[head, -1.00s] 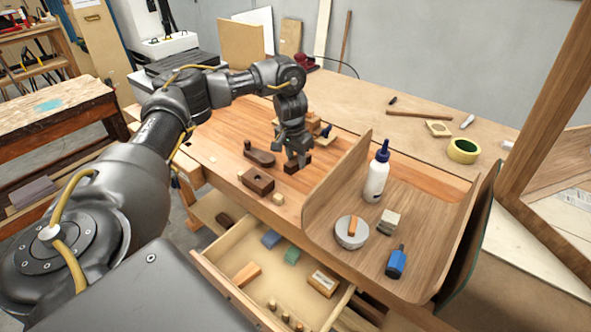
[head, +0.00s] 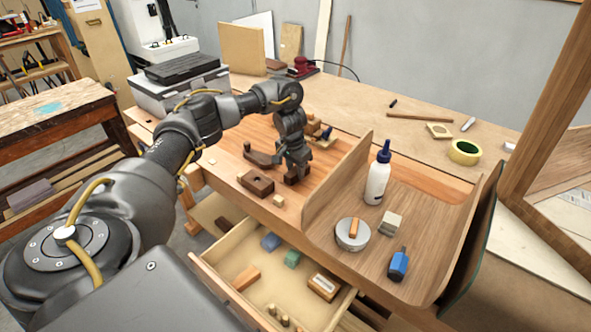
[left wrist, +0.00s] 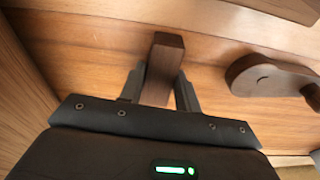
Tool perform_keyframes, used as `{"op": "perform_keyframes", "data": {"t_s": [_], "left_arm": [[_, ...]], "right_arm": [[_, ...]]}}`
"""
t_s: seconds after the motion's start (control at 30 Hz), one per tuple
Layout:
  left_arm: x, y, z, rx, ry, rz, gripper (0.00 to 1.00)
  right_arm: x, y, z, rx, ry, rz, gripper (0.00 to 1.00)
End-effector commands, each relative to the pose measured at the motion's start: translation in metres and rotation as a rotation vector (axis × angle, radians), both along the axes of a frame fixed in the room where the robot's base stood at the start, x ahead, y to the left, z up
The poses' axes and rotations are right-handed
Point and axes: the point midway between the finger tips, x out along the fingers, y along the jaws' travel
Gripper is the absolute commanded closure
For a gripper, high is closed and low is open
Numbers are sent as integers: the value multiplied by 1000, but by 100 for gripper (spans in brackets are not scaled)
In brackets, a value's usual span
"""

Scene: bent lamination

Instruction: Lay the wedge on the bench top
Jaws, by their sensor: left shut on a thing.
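The wedge is a small dark brown wooden piece (left wrist: 163,68), seen end-on in the left wrist view between my fingers. My left gripper (left wrist: 160,88) is shut on it. In the head view my left gripper (head: 297,172) points down, low over the orange-brown bench top (head: 215,160), just left of the curved wooden panel. The wedge is mostly hidden by the fingers there, and I cannot tell whether it touches the bench top. My right gripper is not in view.
A dark block with a hole (head: 256,183) and a dark curved wooden piece (head: 262,159) lie left of the gripper. An open drawer (head: 262,247) juts out in front.

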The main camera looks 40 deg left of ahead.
Motion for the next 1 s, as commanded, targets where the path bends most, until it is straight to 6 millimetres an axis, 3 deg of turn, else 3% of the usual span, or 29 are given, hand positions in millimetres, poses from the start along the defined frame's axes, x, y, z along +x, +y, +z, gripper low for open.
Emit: {"op": "perform_keyframes", "data": {"t_s": [0.1, 0.13, 0.27, 0.63, 1.0], "left_arm": [[0, 0, -3, 0, 1, 0, 91], [0, 0, -3, 0, 0, 0, 64], [0, 0, -3, 0, 0, 0, 46], [0, 0, 2, 1, -1, 0, 45], [-8, 1, 76, 2, -4, -2, 45]], "right_arm": [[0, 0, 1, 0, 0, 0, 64], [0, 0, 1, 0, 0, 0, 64], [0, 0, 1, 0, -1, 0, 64], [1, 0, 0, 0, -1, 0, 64], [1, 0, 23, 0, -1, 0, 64]]}}
